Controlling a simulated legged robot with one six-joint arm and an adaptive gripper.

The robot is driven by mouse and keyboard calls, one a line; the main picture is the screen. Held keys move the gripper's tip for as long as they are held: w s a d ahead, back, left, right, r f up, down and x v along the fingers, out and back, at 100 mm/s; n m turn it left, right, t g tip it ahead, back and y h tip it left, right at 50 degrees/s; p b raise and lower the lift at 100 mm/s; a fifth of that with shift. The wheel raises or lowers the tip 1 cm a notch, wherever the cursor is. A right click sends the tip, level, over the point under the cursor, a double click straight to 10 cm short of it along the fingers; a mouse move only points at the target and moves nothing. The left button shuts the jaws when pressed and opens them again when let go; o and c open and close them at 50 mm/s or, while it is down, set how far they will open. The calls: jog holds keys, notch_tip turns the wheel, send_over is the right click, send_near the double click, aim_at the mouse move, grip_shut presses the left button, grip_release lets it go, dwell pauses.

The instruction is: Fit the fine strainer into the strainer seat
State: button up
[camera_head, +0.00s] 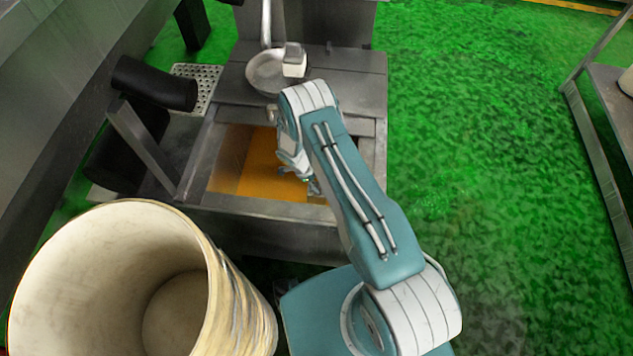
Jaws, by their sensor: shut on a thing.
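My gripper (300,180) is mostly hidden behind my own forearm and wrist. Only small parts of it show, low over the opening with the orange inside (238,170). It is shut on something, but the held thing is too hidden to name. I cannot make out the fine strainer for certain. A round, shallow grey dish (264,72) sits on the metal top behind the opening, under an upright pipe (266,22). I cannot tell whether it is the strainer seat. A pale block (294,62) stands at the dish's right side.
A large cream drum (240,285), open at the top, stands close at the lower left. Black cylinders (153,85) and a slanted metal bar (140,145) lie left of the opening. A perforated plate (205,78) is beside them. Green floor (470,150) is clear on the right, up to a bench (612,105).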

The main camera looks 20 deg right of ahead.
jog(key=shift+f, duration=0.3)
jog(key=o, duration=1.3)
jog(key=shift+c, duration=0.2)
jog(key=v, duration=1.2)
jog(key=shift+w, duration=0.1)
